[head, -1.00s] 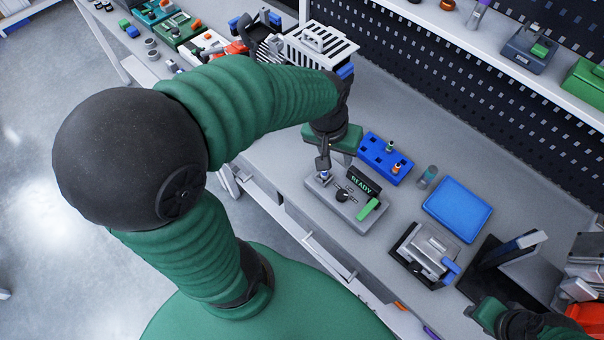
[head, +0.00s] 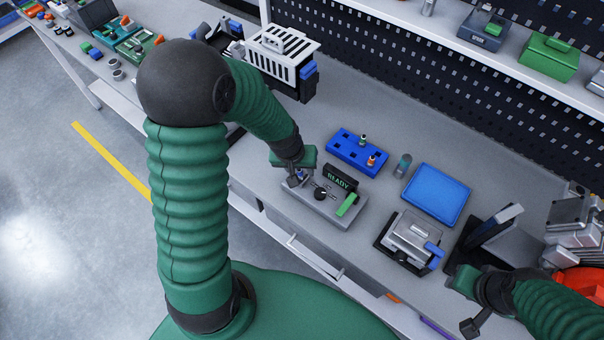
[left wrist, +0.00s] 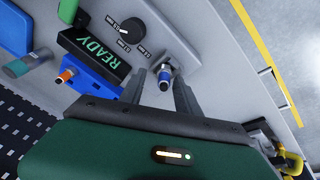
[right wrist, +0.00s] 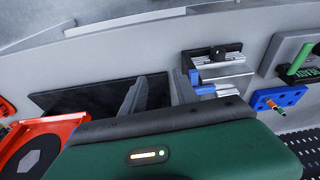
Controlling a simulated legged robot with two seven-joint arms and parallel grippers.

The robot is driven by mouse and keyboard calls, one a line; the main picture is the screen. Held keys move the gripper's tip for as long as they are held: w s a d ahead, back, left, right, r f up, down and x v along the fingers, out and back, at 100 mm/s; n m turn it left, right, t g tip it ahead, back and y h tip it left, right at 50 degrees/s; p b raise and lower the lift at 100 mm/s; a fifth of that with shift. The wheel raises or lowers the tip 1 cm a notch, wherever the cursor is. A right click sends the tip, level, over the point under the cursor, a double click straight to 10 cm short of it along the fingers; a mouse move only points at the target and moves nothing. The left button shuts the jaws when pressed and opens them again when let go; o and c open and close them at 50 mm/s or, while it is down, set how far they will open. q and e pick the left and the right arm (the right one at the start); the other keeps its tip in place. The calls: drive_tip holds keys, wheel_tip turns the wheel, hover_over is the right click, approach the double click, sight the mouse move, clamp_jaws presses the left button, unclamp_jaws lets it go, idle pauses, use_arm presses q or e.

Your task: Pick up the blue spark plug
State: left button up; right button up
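The blue spark plug (left wrist: 164,76) stands upright in a metal socket at one end of the grey tester (left wrist: 130,12), which also shows in the head view (head: 318,208) with a READY display. My left gripper (left wrist: 160,88) is open, its two fingers on either side of the plug in the left wrist view. I cannot tell whether they touch it. In the head view my left gripper (head: 297,180) is over the tester's left end and mostly hides the plug. My right gripper (right wrist: 155,90) is open and empty, away at the lower right of the head view (head: 470,324).
Beside the tester is a blue holder (head: 345,150) with two plugs, one orange-banded. A small cylinder (head: 402,166), a blue tray (head: 437,188) and a metal clamp fixture (head: 411,240) stand to the right. A slotted white-topped unit (head: 283,45) stands behind my left arm.

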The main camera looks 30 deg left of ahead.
use_arm(q)
drive_tip(key=shift+w+f, duration=0.1)
drive_tip(key=shift+a, duration=0.35)
drive_tip(key=c, duration=0.4)
drive_tip(key=shift+a, duration=0.1)
clamp_jaws()
drive_tip(key=shift+d, duration=0.2)
use_arm(e)
drive_tip(key=shift+a, duration=0.2)
use_arm(q)
drive_tip(key=shift+a, duration=0.1)
use_arm(e)
drive_tip(key=shift+a, duration=0.15)
